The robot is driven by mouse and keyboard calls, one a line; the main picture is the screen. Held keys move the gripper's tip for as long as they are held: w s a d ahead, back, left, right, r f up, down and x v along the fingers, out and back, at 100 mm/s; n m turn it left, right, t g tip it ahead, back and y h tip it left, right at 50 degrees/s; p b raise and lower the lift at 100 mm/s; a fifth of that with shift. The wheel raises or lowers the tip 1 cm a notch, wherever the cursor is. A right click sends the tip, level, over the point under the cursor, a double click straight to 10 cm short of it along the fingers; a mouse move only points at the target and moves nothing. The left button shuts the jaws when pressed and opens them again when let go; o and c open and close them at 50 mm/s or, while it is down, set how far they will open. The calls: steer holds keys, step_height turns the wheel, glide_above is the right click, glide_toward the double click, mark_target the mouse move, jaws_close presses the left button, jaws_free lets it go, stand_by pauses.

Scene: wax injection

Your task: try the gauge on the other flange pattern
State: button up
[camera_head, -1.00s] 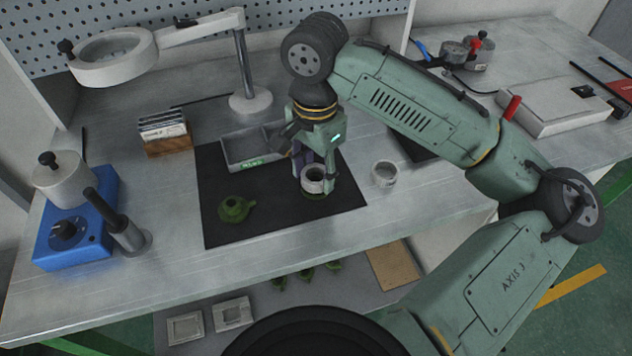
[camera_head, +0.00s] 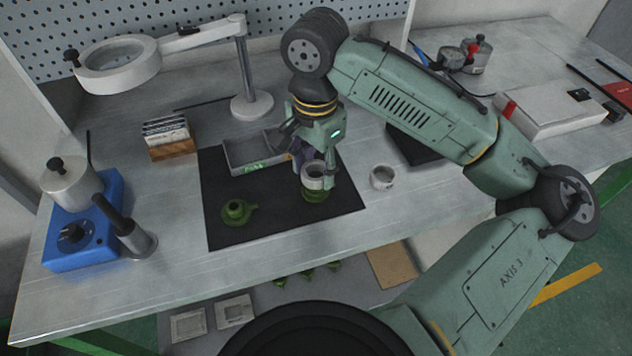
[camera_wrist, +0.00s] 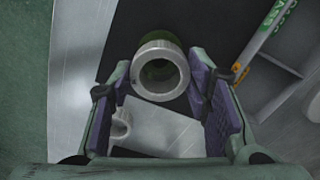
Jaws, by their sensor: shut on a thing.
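My gripper (camera_head: 318,174) is shut on a grey ring gauge (camera_head: 313,183) over the right part of the black mat. A green flange pattern (camera_head: 314,195) stands upright directly below the ring, partly hidden by it. In the wrist view the ring (camera_wrist: 137,72) shows at the jaws (camera_wrist: 165,95), with green inside its bore. I cannot tell whether the ring still surrounds the top of the pattern or is just above it. Another green flange pattern (camera_head: 237,211) stands on the left of the mat, apart from my gripper, with a small side spout.
The black mat (camera_head: 275,228) holds a grey tray (camera_head: 232,155) behind the patterns. A second grey ring (camera_head: 382,177) lies on the bench right of the mat. A blue-based device (camera_head: 80,245), a card rack (camera_head: 175,148) and a magnifier lamp (camera_head: 118,65) stand left and back.

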steer(key=shift+r+p, duration=1.35)
steer(key=shift+r, duration=0.2)
